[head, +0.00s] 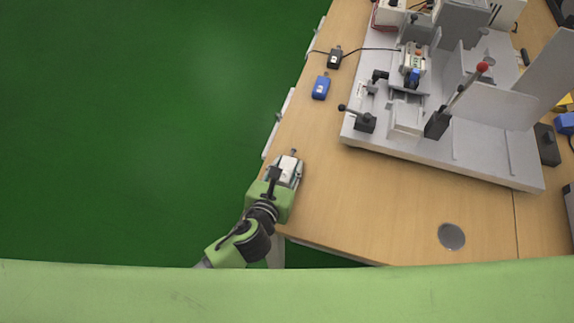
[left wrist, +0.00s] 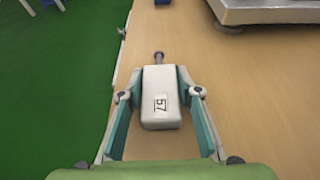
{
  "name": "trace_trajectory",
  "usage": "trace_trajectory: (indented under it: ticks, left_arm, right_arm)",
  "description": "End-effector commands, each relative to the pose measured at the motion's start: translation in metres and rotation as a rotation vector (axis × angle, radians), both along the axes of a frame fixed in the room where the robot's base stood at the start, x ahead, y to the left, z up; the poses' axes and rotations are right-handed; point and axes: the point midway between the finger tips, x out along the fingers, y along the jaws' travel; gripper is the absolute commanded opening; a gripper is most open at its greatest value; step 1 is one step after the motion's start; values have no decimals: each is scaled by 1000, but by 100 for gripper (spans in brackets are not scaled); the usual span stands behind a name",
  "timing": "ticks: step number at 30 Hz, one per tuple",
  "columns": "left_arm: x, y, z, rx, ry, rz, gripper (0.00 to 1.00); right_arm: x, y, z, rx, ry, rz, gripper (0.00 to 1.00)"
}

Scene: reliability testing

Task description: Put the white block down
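The white block (head: 287,168) is at the left edge of the wooden table in the head view, between the fingers of my left gripper (head: 285,171). In the left wrist view the white block (left wrist: 160,82) shows a label reading 57 and a dark stub at its far end. The fingers of my left gripper (left wrist: 160,78) lie along both its sides, with the tips close against it. I cannot tell whether its underside touches the table. My right gripper is in neither view.
A grey fixture (head: 450,150) with levers stands at the back right of the table (head: 370,200). A blue block (head: 321,87) and a black block (head: 335,58) lie along the left edge. A round grey disc (head: 451,236) is at front right. The wood between is clear.

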Motion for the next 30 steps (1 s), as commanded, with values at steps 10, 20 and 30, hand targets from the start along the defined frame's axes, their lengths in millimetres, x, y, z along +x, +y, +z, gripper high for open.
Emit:
trace_trajectory:
  ticks: [10,20,30]
  left_arm:
    - [0,0,0,0,0,0,47]
    - [-31,10,16,1,3,-1,47]
    - [-90,29,41,-1,2,-1,47]
  right_arm:
    - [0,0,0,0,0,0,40]
    - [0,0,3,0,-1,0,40]
    - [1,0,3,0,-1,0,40]
